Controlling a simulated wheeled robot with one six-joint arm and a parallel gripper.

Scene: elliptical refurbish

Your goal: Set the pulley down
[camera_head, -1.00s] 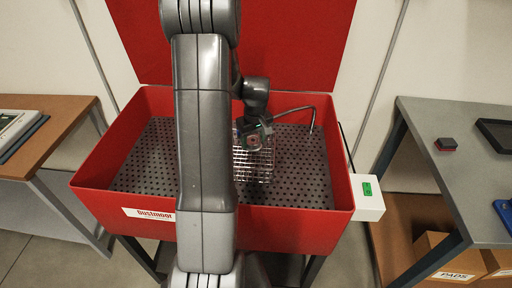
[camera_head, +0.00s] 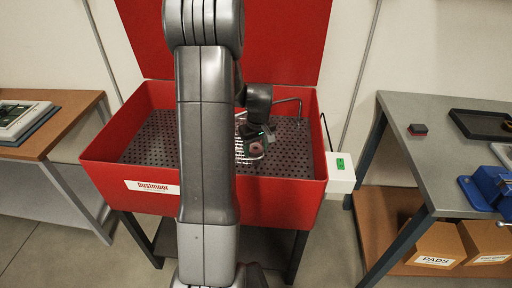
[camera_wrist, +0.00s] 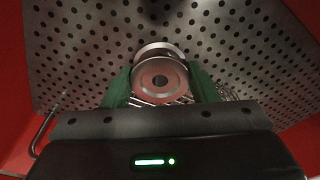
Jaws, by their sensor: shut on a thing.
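In the head view the pulley (camera_head: 257,149) shows small and reddish at my gripper (camera_head: 256,141), which is over the red washer basin. A wire basket (camera_head: 241,150) stands in the basin, partly hidden by my arm; its wires also show behind the pulley in the wrist view. I cannot tell how high the pulley is above the basket or basin floor.
The red basin (camera_head: 140,168) has a perforated grey floor (camera_head: 150,140) and a raised lid. A bent spout (camera_head: 290,101) stands inside at the right. A white box (camera_head: 341,172) hangs outside. The grey bench (camera_head: 420,165) at right holds a black tray (camera_head: 482,124) and a blue vise (camera_head: 485,188).

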